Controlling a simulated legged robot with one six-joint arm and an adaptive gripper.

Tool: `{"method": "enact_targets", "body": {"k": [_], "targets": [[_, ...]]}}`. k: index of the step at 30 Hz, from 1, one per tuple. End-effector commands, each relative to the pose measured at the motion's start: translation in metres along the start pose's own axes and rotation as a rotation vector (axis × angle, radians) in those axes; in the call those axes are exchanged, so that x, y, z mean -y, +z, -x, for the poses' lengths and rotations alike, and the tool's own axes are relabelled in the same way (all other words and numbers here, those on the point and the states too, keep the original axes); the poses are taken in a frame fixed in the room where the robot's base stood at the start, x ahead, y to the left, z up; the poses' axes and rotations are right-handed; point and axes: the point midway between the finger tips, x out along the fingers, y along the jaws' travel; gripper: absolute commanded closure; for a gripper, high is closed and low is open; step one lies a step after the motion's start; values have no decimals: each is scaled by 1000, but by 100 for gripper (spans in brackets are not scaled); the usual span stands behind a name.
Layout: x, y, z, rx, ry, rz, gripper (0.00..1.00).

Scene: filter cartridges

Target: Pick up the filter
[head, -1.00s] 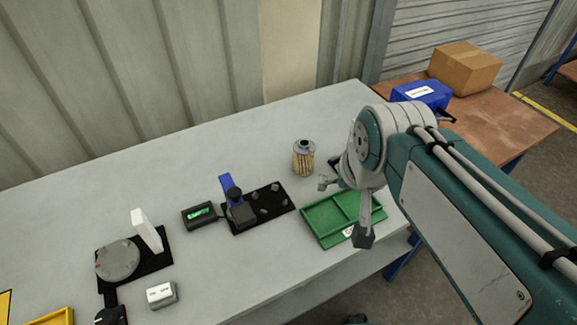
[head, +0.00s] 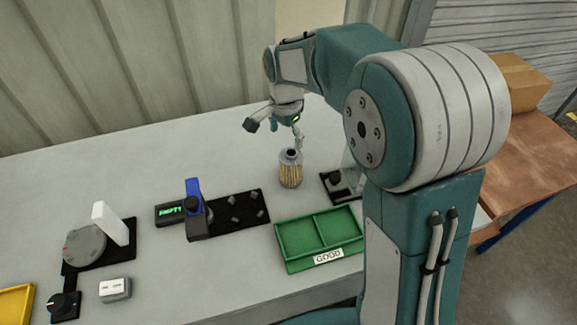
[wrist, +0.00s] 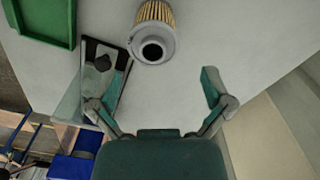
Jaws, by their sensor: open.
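The filter (head: 290,170) is a pleated tan cylinder with a grey cap and a dark central hole. It stands upright on the grey bench, behind the green tray. In the wrist view the filter (wrist: 153,35) is at the top centre, beyond the fingertips. My gripper (head: 275,130) is open and empty, above and just behind the filter in the head view. In the wrist view my gripper (wrist: 155,90) has its two fingers spread wide, with bare bench between them and the filter ahead, apart from both.
The green tray (head: 282,250) labelled GOOD is in front of the filter. A black fixture with a clear panel (wrist: 68,115) stands close to one finger. A black plate with a blue clamp (head: 193,190) and a grey turntable (head: 86,246) are to the left.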

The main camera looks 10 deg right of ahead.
Motion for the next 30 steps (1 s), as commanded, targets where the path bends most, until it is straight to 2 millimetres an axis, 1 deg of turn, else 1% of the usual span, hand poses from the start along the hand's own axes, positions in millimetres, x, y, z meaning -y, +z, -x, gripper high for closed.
{"method": "enact_targets", "body": {"k": [3, 6, 13, 18, 21, 24, 30], "targets": [[-3, -2, -21, 4, 5, -2, 0], [-4, -3, -36, 4, 2, -2, 0], [-3, -1, -56, 2, 2, 0, 0], [-5, -2, -83, 3, 4, 0, 0], [-5, -2, -95, 2, 3, 0, 0], [-5, -2, -100, 1, 0, 0, 0], [-5, -3, -100, 2, -1, 0, 0]]}}
